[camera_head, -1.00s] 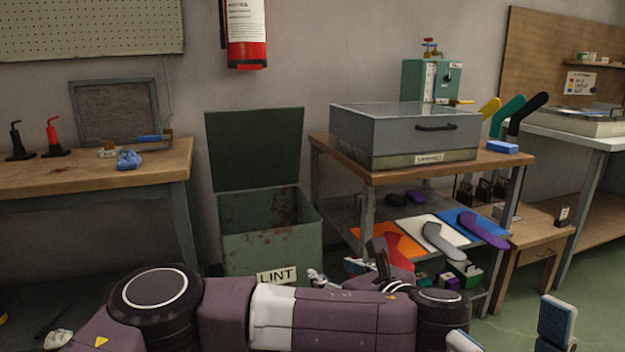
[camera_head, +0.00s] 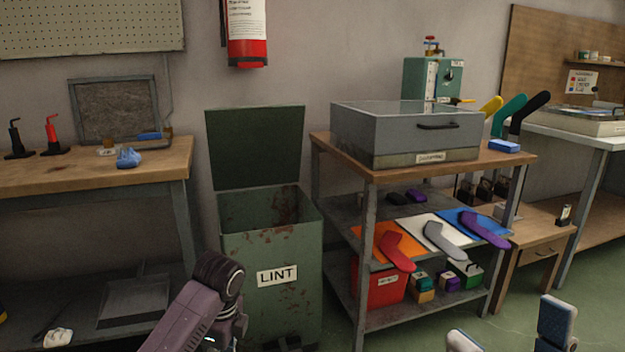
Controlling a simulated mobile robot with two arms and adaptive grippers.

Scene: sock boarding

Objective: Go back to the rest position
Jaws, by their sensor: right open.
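My right gripper (camera_head: 508,318) shows at the bottom right. Its two blue and white fingertips stand wide apart with nothing between them. It is in front of the shelf rack, over the green floor. A purple link of my other arm (camera_head: 200,312) rises at the bottom, left of the middle, in front of the lint bin's left side. The left gripper itself is not seen.
A green bin (camera_head: 255,235) labelled LINT stands open. The rack (camera_head: 364,215) carries a grey lidded box (camera_head: 385,130); its middle shelf holds red, grey and purple sock shapes on coloured mats. A workbench (camera_head: 60,175) is at left.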

